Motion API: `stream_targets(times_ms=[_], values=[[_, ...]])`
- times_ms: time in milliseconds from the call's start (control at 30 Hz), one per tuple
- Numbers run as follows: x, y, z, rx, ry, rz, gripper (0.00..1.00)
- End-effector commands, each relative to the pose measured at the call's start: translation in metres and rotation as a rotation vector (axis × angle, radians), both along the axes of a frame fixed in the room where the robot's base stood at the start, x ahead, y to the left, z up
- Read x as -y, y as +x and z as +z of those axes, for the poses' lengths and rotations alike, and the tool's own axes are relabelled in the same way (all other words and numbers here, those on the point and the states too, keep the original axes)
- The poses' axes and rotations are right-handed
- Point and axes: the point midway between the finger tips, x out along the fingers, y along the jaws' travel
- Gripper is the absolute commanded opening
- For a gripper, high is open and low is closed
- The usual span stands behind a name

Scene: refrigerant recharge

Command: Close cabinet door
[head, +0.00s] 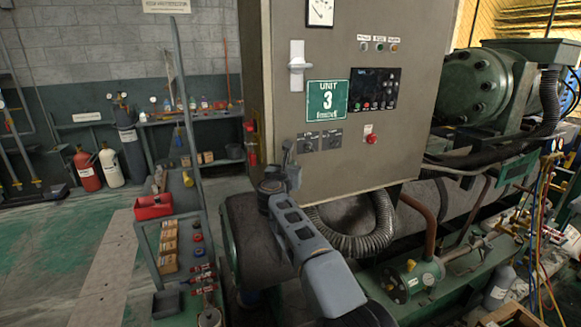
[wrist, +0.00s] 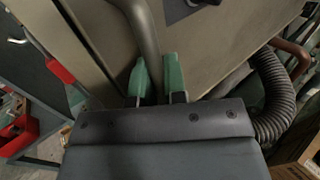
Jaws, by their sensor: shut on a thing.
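The cabinet door (head: 400,150) is a beige panel with a green "UNIT 3" sign (head: 327,99) and a pale latch handle (head: 297,66). It faces me in the head view, with no clear gap along its visible edges. My gripper (head: 289,155) is at the door's lower left. In the wrist view, the green fingertips of my gripper (wrist: 155,75) are closed around a grey curved bar (wrist: 141,28) beside the beige panel (wrist: 218,45). The bar's far end is out of the wrist view. My gripper hides part of the door's lower left corner.
A green shelf cart with a red bin (head: 153,206) stands left of my arm. A ribbed black hose (head: 352,243) hangs under the cabinet, and a copper pipe (head: 425,220) is to its right. Green machinery (head: 480,85) fills the right. Open floor (head: 60,265) lies at far left.

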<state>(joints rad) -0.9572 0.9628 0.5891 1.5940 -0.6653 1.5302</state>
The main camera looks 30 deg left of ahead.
Motion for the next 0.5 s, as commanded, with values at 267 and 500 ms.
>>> stream_targets(times_ms=[267, 500], values=[[-0.0035, -0.0028, 0.0024, 0.003, 0.002, 0.015, 0.34], [-0.0004, -0.0104, -0.0021, 0.001, 0.002, 0.013, 0.36]])
